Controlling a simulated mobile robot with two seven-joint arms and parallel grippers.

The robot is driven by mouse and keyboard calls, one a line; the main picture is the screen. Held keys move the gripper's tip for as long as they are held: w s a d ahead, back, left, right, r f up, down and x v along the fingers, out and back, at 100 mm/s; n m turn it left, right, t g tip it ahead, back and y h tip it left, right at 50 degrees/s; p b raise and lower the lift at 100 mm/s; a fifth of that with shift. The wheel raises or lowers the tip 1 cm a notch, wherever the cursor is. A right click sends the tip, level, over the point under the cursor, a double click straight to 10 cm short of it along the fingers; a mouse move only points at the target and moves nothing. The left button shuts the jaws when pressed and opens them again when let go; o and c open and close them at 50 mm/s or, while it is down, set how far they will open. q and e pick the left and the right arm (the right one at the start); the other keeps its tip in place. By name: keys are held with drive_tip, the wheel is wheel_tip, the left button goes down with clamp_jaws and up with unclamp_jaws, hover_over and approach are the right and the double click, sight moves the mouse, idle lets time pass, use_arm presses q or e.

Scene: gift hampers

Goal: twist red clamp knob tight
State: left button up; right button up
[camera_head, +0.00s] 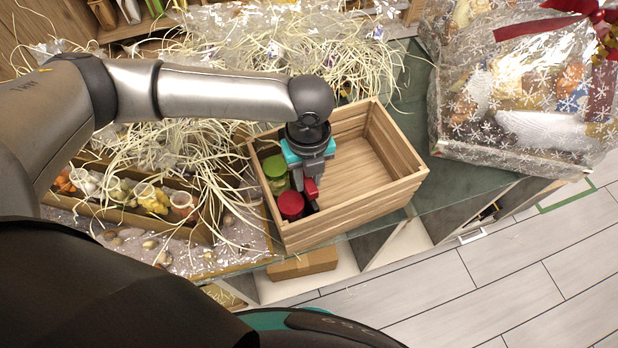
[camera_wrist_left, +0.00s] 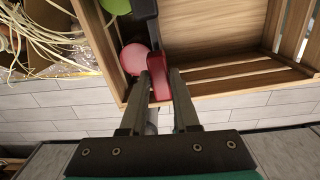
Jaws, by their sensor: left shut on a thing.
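The wooden crate (camera_head: 400,165) stands on the counter, and its wall also shows in the left wrist view (camera_wrist_left: 222,88). My left gripper (camera_head: 311,183) reaches down inside its left half. Its fingers (camera_wrist_left: 161,80) are shut on the red clamp knob (camera_wrist_left: 158,86), a red piece joined to a dark bar (camera_wrist_left: 152,32). The knob shows partly in the head view (camera_head: 310,189). A red-lidded jar (camera_head: 290,204) and a green jar (camera_head: 276,172) stand close beside the gripper on the left. The rest of the clamp is hidden by the gripper. My right gripper is not in view.
The crate's right half is empty. A wrapped gift hamper (camera_head: 520,95) stands to the right. Pale straw (camera_head: 200,150) and a wooden tray of small jars (camera_head: 125,205) lie to the left. The counter's front edge runs just below the crate.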

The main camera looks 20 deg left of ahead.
use_arm(q)
drive_tip(key=shift+c, duration=1.3)
drive_tip(key=shift+r+m+p, duration=0.1)
drive_tip(key=shift+m+p, duration=0.4)
drive_tip(key=shift+m, duration=1.5)
drive_tip(key=m+p, duration=0.1)
drive_tip(key=m, duration=0.1)
drive_tip(key=shift+m, duration=1)
